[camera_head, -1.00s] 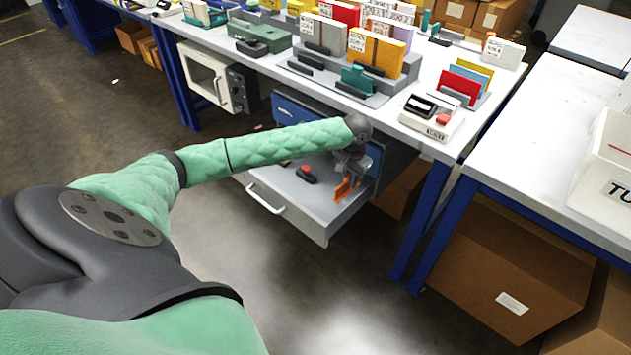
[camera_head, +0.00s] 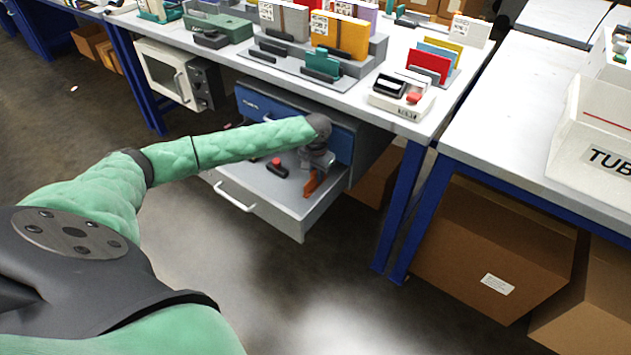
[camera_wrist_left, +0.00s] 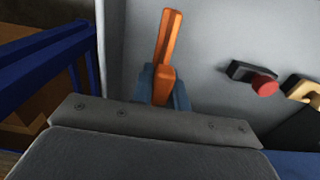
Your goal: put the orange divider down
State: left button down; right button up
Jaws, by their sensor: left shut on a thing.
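The orange divider (camera_head: 311,183) is inside the open grey drawer (camera_head: 262,203) under the workbench. My left gripper (camera_head: 314,172) reaches down into the drawer near its right side and is shut on the divider. In the left wrist view the orange divider (camera_wrist_left: 167,55) stands out from between the blue-grey fingers of my left gripper (camera_wrist_left: 162,88). The drawer floor shows behind it; I cannot tell whether the divider touches the floor. My right gripper is not in view.
A black block with a red knob (camera_head: 277,167) lies in the drawer, left of the divider; it also shows in the left wrist view (camera_wrist_left: 254,78). The workbench top (camera_head: 345,95) with several boxes is above. A blue table leg (camera_head: 405,200) stands to the right.

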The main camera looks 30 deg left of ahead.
aim_at(316, 184)
pick_arm(q)
notch_tip(316, 184, down, 3)
jog(key=shift+f, duration=0.15)
jog(key=c, duration=1.4)
grip_release()
jog(key=shift+o, duration=0.2)
notch_tip(316, 184, up, 12)
jog(key=shift+r+p, duration=0.1)
jog(key=shift+p, duration=0.45)
